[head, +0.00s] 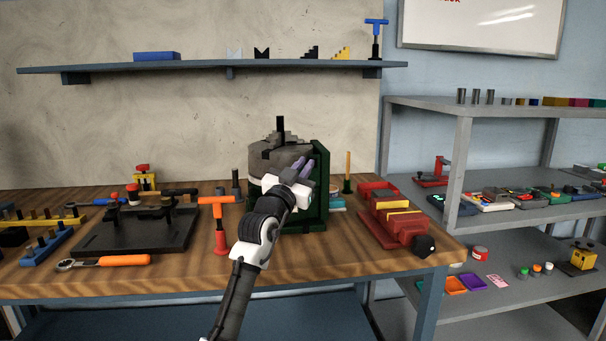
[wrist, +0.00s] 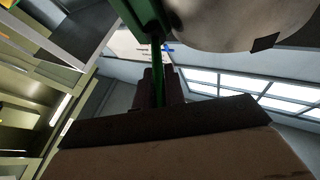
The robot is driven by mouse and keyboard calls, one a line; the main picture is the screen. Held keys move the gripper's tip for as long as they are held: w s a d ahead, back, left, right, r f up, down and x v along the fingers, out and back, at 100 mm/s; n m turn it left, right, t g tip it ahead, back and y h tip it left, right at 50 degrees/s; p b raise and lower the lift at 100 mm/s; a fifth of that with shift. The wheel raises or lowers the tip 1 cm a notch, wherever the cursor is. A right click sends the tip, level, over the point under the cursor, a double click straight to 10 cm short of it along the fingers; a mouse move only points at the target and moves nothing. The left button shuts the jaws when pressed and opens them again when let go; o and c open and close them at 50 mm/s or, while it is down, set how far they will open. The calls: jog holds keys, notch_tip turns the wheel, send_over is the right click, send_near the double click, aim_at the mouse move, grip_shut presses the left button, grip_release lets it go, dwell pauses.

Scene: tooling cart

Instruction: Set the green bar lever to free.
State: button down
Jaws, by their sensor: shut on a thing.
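A dark green fixture (head: 321,158) stands on the wooden bench and carries a grey round body (head: 276,160) with black marks. My gripper (head: 305,167) is at the front of this fixture, against its green upright side. In the wrist view, a thin green bar lever (wrist: 158,72) runs from a thicker green part (wrist: 146,16) down between my gripper's dark fingers (wrist: 160,88). The fingers are shut on the bar. The lever is hidden behind my gripper in the head view, and its set position cannot be told.
An orange-red T-handled tool (head: 219,225) stands left of my arm. A black plate (head: 135,232) with clamps and an orange-handled wrench (head: 115,261) lie farther left.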

jog(key=c, duration=1.5)
grip_release()
jog(key=shift+a, duration=0.1)
jog(key=b+v, duration=0.3)
jog(key=v, duration=1)
jog(key=shift+s+a+f, duration=0.1)
jog(key=shift+s+a, duration=0.05)
jog(key=shift+s, duration=0.2)
